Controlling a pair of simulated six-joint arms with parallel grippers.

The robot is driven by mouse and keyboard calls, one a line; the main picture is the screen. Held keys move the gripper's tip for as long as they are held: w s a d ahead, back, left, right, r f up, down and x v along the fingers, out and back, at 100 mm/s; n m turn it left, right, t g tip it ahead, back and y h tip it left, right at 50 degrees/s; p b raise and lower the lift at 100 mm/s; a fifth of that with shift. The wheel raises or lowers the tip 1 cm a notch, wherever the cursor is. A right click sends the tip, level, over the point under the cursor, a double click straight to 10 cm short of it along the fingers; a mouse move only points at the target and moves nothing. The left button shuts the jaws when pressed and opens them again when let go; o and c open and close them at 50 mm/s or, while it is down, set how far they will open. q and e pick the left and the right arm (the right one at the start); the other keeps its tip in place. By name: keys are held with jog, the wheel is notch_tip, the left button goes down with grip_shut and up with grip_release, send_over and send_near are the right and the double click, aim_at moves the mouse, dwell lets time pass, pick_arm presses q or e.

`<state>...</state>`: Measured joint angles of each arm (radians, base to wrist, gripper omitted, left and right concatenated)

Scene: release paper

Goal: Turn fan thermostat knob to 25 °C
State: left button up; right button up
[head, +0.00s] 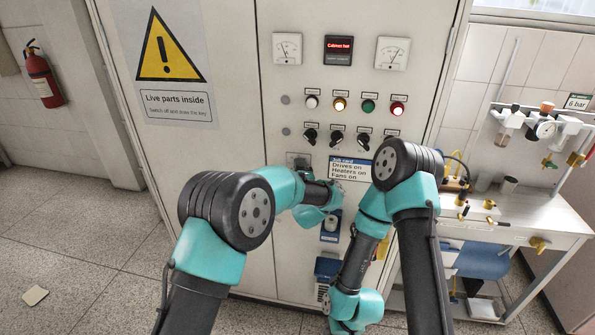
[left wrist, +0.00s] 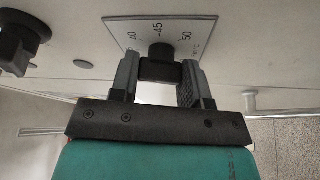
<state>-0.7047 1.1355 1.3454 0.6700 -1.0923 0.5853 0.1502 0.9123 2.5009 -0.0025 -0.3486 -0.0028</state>
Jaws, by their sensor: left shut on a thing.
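The thermostat knob (left wrist: 161,51) is black and sits on a pale scale plate (left wrist: 122,28) on the cabinet face. In the left wrist view my left gripper (left wrist: 160,72) has one finger on each side of the knob and is shut on it. The marks 40, 45 and 50 show on the plate around the knob. The 45 stands just above the knob in that view. The knob's pointer and the 25 mark cannot be made out. In the head view my left arm hides the knob. The jaws of my right gripper do not show; its arm hangs low before the cabinet.
The cabinet (head: 225,60) carries meters, lamps, several black switches (head: 336,138) and a job card (head: 349,168) close to my left wrist. Another black knob (left wrist: 20,45) shows at left in the wrist view. A bench (head: 545,215) with air fittings stands at right.

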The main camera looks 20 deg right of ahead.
pick_arm(q)
jog(key=n+g, duration=0.2)
jog(key=n, duration=0.3)
jog(key=shift+r, duration=0.15)
jog(key=n+g, duration=0.2)
jog(key=n, duration=0.1)
jog(key=shift+n+h, duration=0.3)
jog(key=shift+n, duration=0.1)
jog(key=n+g+h, duration=0.1)
jog(key=n+h, duration=0.1)
jog(key=n, duration=0.1)
jog(key=n+g+h, duration=0.1)
jog(key=n+g, duration=0.1)
jog(key=n, duration=0.2)
jog(key=shift+w+a+r+n+h, duration=0.1)
jog(key=shift+a+n+h, duration=0.05)
jog(key=shift+n+h, duration=0.2)
jog(key=o, duration=0.9)
